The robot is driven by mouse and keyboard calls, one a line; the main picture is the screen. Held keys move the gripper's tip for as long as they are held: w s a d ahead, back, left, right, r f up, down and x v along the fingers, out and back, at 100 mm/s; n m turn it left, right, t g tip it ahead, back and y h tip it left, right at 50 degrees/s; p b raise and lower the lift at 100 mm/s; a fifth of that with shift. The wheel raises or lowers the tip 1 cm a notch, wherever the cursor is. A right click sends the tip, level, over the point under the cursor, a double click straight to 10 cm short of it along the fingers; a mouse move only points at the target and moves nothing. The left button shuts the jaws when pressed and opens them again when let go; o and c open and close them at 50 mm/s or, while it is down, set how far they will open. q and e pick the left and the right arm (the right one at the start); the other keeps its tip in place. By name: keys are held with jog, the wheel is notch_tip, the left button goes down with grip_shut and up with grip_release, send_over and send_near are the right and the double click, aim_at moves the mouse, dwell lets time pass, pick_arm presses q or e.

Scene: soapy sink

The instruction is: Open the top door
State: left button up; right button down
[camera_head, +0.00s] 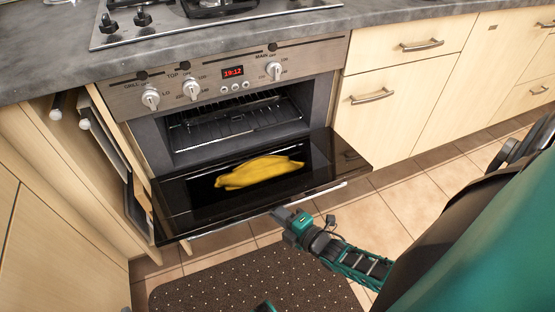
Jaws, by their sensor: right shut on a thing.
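The top oven door (262,186) is swung down and out, its dark glass inner face turned up and close to level. The oven cavity (235,122) behind it is exposed. The silver door handle (322,193) runs under the door's front edge. My right gripper (279,213) is at this front edge, near its middle, and is shut on the handle; its fingertips are mostly hidden by the door. A yellow cloth-like thing (258,172) shows at the door's glass; I cannot tell whether it lies on it or shows through it.
Wire racks (238,119) are inside the oven. Knobs (191,90) and a lit clock (232,72) sit above. A partly open cabinet front (104,130) stands close to the door's left. A dotted mat (250,280) lies on the tiled floor. Drawers (405,47) are shut at right.

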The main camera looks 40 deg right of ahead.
jog(key=shift+w, duration=0.1)
jog(key=c, duration=1.2)
grip_release()
jog(key=shift+o, duration=0.2)
jog(key=p+v, duration=0.3)
jog(key=v, duration=1)
